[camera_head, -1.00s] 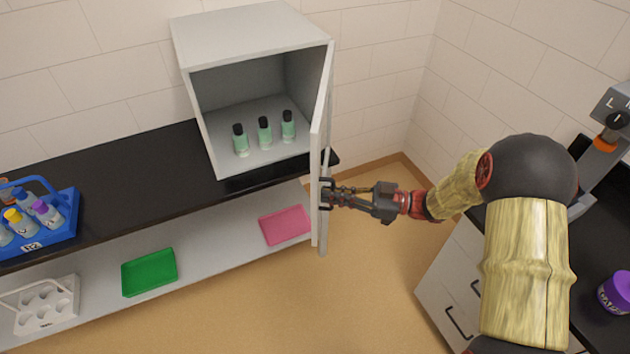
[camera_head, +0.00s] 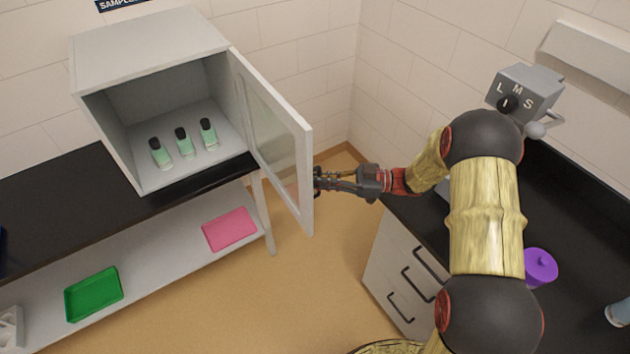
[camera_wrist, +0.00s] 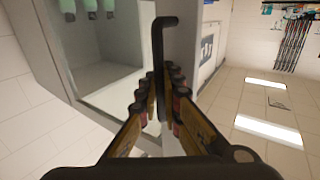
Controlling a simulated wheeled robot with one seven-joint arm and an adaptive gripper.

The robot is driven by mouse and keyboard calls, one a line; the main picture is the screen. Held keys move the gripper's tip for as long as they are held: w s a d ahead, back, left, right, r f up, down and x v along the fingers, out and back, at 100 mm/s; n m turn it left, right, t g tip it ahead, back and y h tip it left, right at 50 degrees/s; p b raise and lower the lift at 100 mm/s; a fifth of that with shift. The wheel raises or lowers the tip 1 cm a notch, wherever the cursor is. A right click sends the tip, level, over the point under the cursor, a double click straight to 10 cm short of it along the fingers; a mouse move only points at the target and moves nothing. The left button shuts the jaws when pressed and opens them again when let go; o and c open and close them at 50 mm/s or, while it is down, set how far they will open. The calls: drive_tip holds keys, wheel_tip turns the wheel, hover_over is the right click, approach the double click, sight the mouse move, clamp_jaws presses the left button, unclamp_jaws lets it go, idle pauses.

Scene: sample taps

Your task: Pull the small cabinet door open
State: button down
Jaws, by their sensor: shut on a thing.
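The small grey cabinet (camera_head: 150,45) stands on a black counter with its front open. Its glazed door (camera_head: 272,135) is hinged on the right and stands swung well out from the opening. My gripper (camera_head: 320,181) is at the door's free edge, on the outer side. In the wrist view my gripper (camera_wrist: 162,95) is shut on the black bar handle (camera_wrist: 160,45). In the head view the handle is mostly hidden behind the door edge and the fingers. Several green bottles with black caps, among them one at the left (camera_head: 160,153), stand upright inside.
The black counter (camera_head: 60,190) has a lower shelf with a green tray (camera_head: 93,294) and a pink tray (camera_head: 229,229). At right are a drawer unit (camera_head: 395,265), a purple jar (camera_head: 540,267) and a grey device with a dial (camera_head: 525,90). Open floor lies between.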

idle(0.3)
drive_tip(key=c, duration=2.3)
unclamp_jaws()
drive_tip(key=shift+d, duration=0.15)
drive_tip(key=d, duration=0.4)
drive_tip(key=s+d, duration=0.1)
drive_tip(key=d, duration=0.6)
drive_tip(key=shift+s+d, duration=0.2)
drive_tip(key=shift+d, duration=0.2)
